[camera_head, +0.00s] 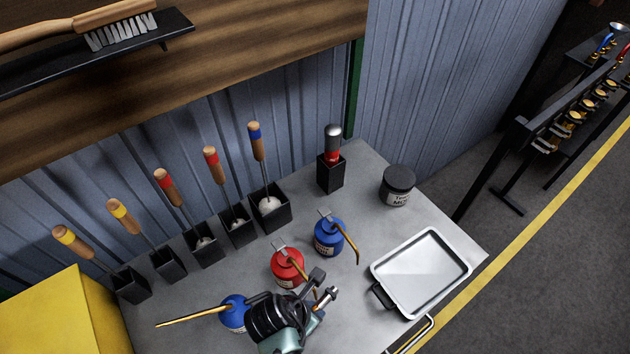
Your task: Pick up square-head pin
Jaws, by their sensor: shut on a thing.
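My gripper (322,285) is at the lower middle, seen from above past my dark wrist. It is over the metal table, near the red oil can. It is shut on a small shiny metal piece (329,296), which I take to be the square-head pin. The shape of its head is too small to make out. My wrist and fingers hide part of it and the table below.
A red oil can (287,268) and two blue oil cans (328,237) (235,314) stand close around my gripper. A metal tray (420,272) is at right, a dark jar (397,186) behind it. Several brushes in black holders (270,210) line the wall.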

